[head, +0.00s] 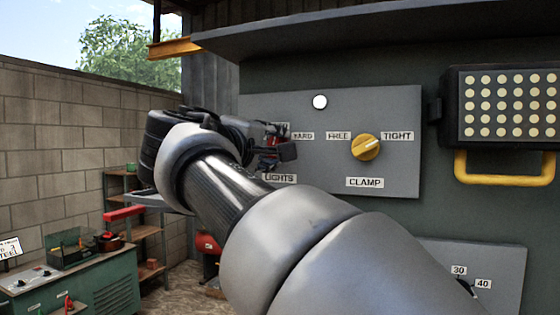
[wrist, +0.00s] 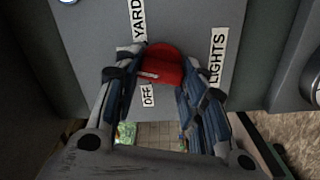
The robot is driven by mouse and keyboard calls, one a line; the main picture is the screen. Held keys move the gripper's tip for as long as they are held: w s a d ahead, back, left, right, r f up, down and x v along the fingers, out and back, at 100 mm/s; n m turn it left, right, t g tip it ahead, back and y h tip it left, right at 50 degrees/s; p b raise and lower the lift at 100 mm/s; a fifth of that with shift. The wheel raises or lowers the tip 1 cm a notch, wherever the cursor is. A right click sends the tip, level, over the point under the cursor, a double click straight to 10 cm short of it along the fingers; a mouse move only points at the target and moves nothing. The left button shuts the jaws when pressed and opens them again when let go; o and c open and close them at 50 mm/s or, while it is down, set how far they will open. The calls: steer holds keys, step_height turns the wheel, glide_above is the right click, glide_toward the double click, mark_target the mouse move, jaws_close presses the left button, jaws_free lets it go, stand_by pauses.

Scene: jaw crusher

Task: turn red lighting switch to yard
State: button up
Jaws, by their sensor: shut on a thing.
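The red lighting switch (wrist: 165,62) is a round red knob on a grey panel in the wrist view. The fingers of my gripper (wrist: 162,85) are closed on its two sides. A small pale mark shows at the knob's left, near the OFF label (wrist: 148,96). The YARD label (wrist: 138,20) lies beyond the knob, and the LIGHTS label (wrist: 217,55) lies to its right. In the head view my gripper (head: 272,145) is at the panel's left part, left of the YARD label (head: 302,136), and mostly hides the switch.
A yellow CLAMP knob (head: 365,147) sits to the right on the same grey panel (head: 360,110), between FREE and TIGHT. A white round button (head: 320,102) is above. A lamp with a yellow handle (head: 505,168) juts out at right. A green workbench (head: 75,280) stands lower left.

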steer(key=shift+d+r+m+b, duration=0.1)
steer(key=shift+m+b, duration=2.1)
steer(key=shift+m, duration=2)
steer(key=o, duration=1.1)
steer(key=shift+c, duration=0.2)
steer(key=shift+s, duration=0.15)
steer(key=v, duration=1.1)
steer(key=shift+s, duration=0.4)
steer(key=shift+r, duration=0.1)
